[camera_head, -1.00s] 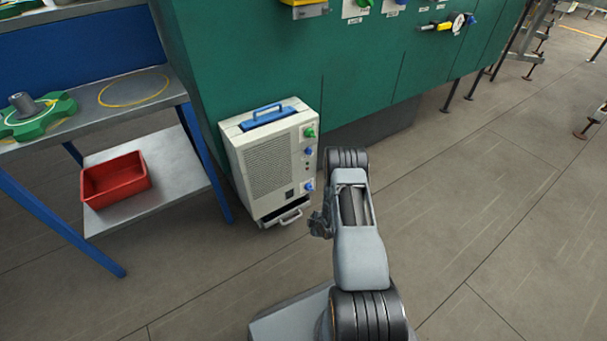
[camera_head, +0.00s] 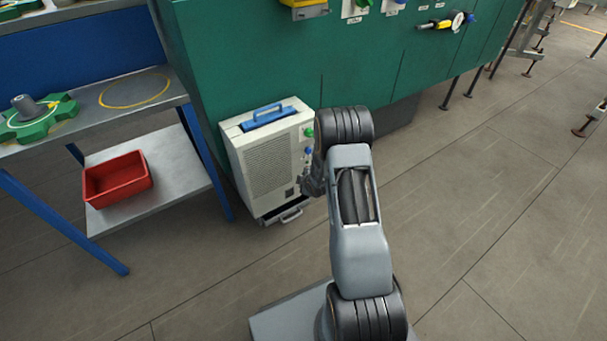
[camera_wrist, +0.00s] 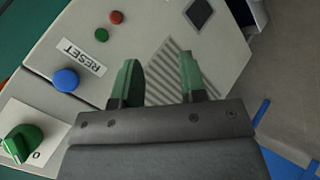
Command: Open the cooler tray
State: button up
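The cooler is a pale box (camera_head: 262,165) with a blue top handle, standing on the floor against the green cabinet. Its tray (camera_head: 284,214) is low at the front, with a dark strip and a grey handle projecting; how far out it is I cannot tell. My gripper (camera_head: 312,183) is beside the cooler's right-hand face, above the tray handle and partly hidden by my arm. In the wrist view, my gripper (camera_wrist: 160,82) has its two green fingers apart with nothing between them. Behind them is the cooler's panel (camera_wrist: 150,30), seen rotated; a dark opening shows at the upper right.
The panel has a green knob (camera_wrist: 22,143) and a blue button (camera_wrist: 66,80) near a RESET label. A blue-legged bench with a red bin (camera_head: 117,178) on its lower shelf stands left. The floor (camera_head: 480,210) at right is open.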

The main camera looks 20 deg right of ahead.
jog(key=shift+w+a+r, duration=0.1)
jog(key=shift+w+r, duration=0.2)
jog(key=shift+r, duration=0.3)
jog(key=shift+w+a+r, duration=0.1)
jog(key=shift+w+r, duration=0.2)
jog(key=shift+r, duration=0.3)
jog(key=shift+r, duration=0.1)
